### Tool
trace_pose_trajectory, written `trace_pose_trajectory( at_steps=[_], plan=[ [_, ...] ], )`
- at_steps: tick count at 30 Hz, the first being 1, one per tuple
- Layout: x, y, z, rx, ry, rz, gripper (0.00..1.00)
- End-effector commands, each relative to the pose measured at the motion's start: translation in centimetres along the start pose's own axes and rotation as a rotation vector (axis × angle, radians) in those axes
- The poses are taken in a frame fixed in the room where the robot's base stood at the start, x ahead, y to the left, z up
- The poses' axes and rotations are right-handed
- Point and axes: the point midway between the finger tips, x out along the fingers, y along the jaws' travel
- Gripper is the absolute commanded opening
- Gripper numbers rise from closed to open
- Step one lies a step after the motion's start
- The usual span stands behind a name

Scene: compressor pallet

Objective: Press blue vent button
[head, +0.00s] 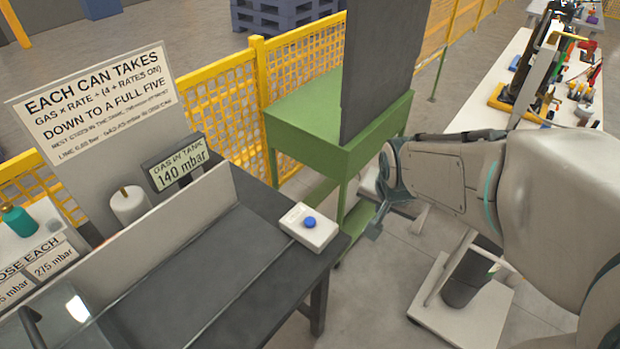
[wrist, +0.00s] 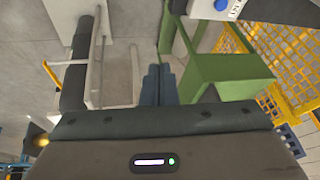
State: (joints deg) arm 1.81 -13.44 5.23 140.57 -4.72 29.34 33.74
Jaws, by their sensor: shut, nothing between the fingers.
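The blue vent button (head: 309,223) is a round cap on a small white box (head: 308,236). The box sits at the right end of a dark grey bench. In the wrist view the blue button (wrist: 221,4) and part of its white box (wrist: 234,11) show at the top edge, cut off by the frame. My gripper (head: 374,232) is shut and empty. It hangs to the right of the bench, apart from the button, beside the green stand. Its closed fingers (wrist: 158,84) point down over the floor in the wrist view.
A green stand (head: 335,160) with an upright dark panel (head: 378,60) stands behind the bench. A display (head: 180,168) reads "GAS IN TANK 140 mbar". A yellow fence (head: 220,105) runs behind. The bench top (head: 225,250) left of the box is clear.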

Motion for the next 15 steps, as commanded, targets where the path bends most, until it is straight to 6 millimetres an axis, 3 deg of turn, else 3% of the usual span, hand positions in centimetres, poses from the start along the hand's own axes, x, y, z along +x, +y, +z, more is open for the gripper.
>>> trace_pose_trajectory(
  at_steps=[6, 15],
  plan=[
    [4.8, -4.6, -3.1, 0.342, 0.025, -0.092, 0.00],
    [11.6, -11.2, -3.6, 0.863, -0.080, -0.299, 0.00]
  ],
)
